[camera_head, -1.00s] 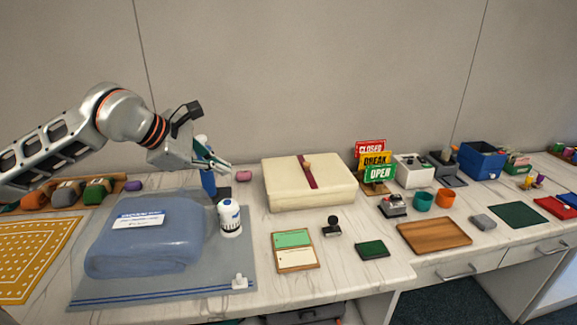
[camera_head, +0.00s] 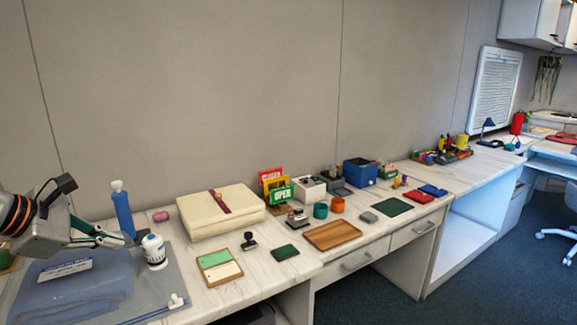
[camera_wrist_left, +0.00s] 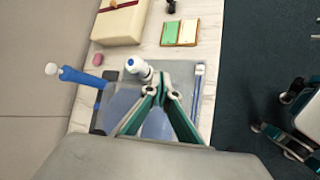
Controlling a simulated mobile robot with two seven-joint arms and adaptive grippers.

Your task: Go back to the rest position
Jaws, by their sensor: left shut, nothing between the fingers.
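My left gripper (camera_head: 122,240) is at the lower left of the head view, shut and empty.
A cream box (camera_head: 220,212), a green and white card board (camera_head: 219,267), a stamp (camera_head: 249,241) and a wooden tray (camera_head: 332,235) stand on the counter. Signs and a blue bin (camera_head: 360,173) stand further right. Open carpet (camera_head: 480,240) lies to the right.

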